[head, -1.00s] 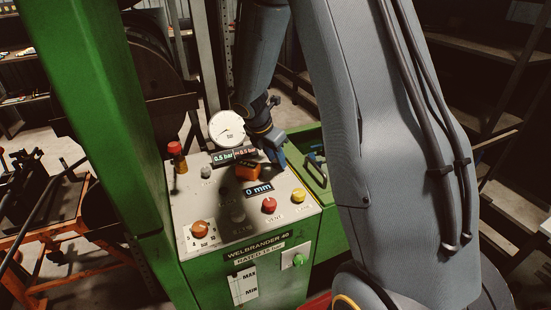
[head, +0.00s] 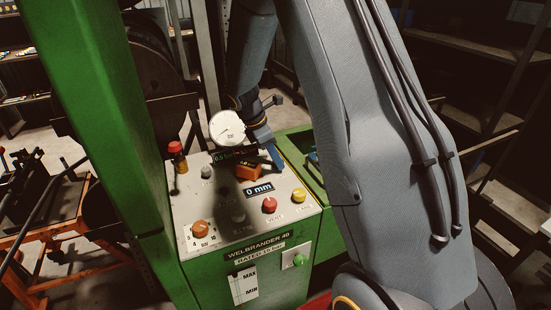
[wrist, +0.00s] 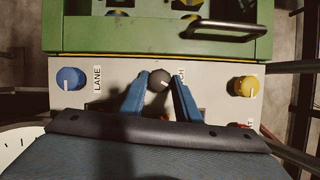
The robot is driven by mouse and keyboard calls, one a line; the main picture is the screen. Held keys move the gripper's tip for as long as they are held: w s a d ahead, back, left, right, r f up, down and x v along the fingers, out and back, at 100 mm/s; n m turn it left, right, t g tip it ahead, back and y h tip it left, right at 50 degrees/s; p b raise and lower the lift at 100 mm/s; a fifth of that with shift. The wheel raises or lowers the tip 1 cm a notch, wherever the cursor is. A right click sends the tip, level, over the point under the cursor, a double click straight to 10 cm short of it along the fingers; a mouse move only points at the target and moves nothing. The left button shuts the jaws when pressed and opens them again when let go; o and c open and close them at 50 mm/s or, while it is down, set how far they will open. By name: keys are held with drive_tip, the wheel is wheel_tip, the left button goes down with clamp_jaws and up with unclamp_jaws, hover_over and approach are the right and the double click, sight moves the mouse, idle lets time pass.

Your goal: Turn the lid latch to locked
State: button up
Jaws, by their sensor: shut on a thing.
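In the wrist view a round dark knob (wrist: 159,79) with a small pale mark sits on the pale panel. A label beside it is partly covered, with "CH" readable. My gripper (wrist: 159,84) has its two blue fingers on either side of this knob and is shut on it. In the head view my gripper (head: 277,160) reaches down to the panel's far right edge. The dark knob is hidden there behind the fingers. I cannot read any locked marking.
A blue knob (wrist: 71,79) labelled LANE and a yellow knob (wrist: 245,86) flank the dark one. A green tray with a dark handle (wrist: 224,29) lies beyond the panel edge. The pressure gauge (head: 227,128) stands close to my wrist. Red button (head: 269,205) is nearer.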

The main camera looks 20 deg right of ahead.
drive_tip(key=m, duration=0.2)
drive_tip(key=m+g+b, duration=0.1)
drive_tip(key=m, duration=0.1)
drive_tip(key=m+g, duration=0.1)
drive_tip(key=m, duration=0.1)
drive_tip(key=shift+w+d+m+y, duration=0.15)
drive_tip(key=shift+w+m+y, duration=0.15)
drive_tip(key=shift+y, duration=0.1)
drive_tip(key=m+y, duration=0.1)
drive_tip(key=m, duration=0.1)
drive_tip(key=m+g+b, duration=0.1)
drive_tip(key=m, duration=0.2)
drive_tip(key=shift+d+m+g+y, duration=0.1)
drive_tip(key=shift+m+g+y, duration=0.2)
drive_tip(key=shift+y, duration=0.1)
drive_tip(key=shift+b, duration=0.3)
drive_tip(key=o, duration=1)
drive_tip(key=b+v, duration=0.2)
drive_tip(key=v, duration=0.6)
drive_tip(key=shift+d+b, duration=0.1)
drive_tip(key=shift+b, duration=0.2)
drive_tip(key=shift+f, duration=0.1)
